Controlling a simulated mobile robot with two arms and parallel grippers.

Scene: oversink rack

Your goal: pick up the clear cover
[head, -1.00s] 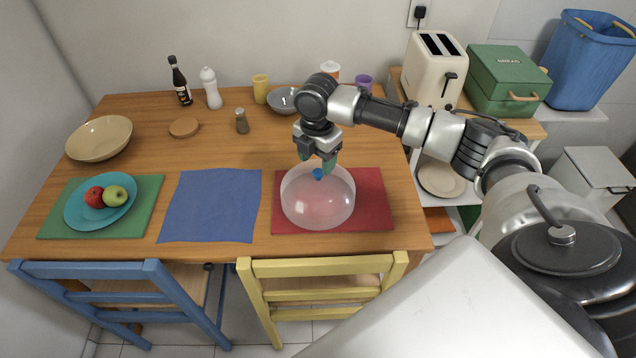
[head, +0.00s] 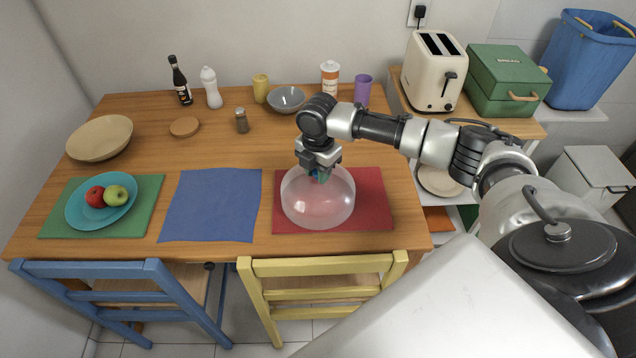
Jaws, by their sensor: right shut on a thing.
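The clear cover (head: 318,203) is a see-through dome with a blue knob (head: 312,173) on top. It sits on the red placemat (head: 372,190) at the right side of the table. My right gripper (head: 319,174) is right over the dome and shut on its knob, which the fingers mostly hide. The dome looks upright and still rests on the mat. My left gripper is not in view.
A blue placemat (head: 212,206) lies bare to the left. A teal plate (head: 82,213) with a red and a green apple sits farther left. A grey bowl (head: 286,98), cups and bottles stand along the back. A yellow chair (head: 320,267) stands at the front edge.

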